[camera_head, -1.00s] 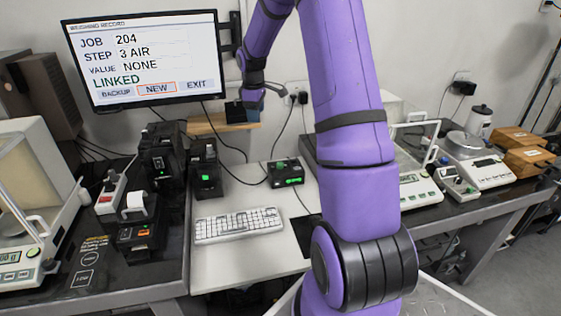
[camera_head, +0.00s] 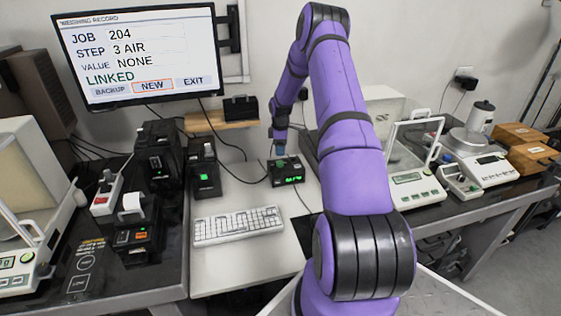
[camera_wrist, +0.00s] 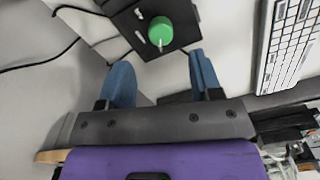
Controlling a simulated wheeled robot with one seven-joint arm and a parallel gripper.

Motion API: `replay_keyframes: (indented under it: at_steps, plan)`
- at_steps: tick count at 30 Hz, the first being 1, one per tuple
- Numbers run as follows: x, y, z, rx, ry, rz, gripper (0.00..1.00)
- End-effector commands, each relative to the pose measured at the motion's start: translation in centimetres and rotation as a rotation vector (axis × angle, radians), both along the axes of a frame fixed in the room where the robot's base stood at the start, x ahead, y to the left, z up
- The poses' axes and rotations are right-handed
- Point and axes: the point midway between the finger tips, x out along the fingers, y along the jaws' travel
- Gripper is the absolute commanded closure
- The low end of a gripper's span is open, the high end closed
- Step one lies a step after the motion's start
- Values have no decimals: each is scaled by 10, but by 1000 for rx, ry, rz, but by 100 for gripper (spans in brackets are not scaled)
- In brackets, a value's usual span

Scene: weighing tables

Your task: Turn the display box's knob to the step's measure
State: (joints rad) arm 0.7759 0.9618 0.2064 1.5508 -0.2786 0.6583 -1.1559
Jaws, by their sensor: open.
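The display box (camera_head: 286,173) is a small black box with a lit green readout, standing on the white middle table. Its round green knob (camera_wrist: 160,31) shows on the box's top in the wrist view, with a pale pointer mark. My gripper (camera_wrist: 158,78) is open, with its two blue fingers apart and nothing between them. In the head view my gripper (camera_head: 280,150) hangs just above and behind the display box. In the wrist view the knob lies beyond the fingertips, roughly in line with the gap between them. The screen (camera_head: 140,55) reads JOB 204, STEP 3 AIR, VALUE NONE, LINKED.
A white keyboard (camera_head: 238,226) lies in front of the box. A wooden shelf (camera_head: 218,121) holds a black item at the wall. Black devices (camera_head: 204,168) stand left of the box. A balance (camera_head: 417,183) stands to the right.

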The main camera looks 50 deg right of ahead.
Motion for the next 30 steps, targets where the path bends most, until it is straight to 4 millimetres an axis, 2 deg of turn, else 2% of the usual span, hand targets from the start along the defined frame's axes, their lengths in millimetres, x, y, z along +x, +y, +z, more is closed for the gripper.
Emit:
replay_keyframes:
  at_steps: [1, 6, 12, 24, 25, 30]
  plan:
    - [0, 0, -11, 1, 2, 0, 41]
    - [0, 0, -39, 2, 1, 0, 41]
    - [0, 0, -61, 1, -1, -1, 41]
    - [0, 0, -69, 0, 0, -1, 41]
    - [0, 0, -68, 0, 0, -1, 44]
    - [0, 0, -68, 0, 0, -1, 83]
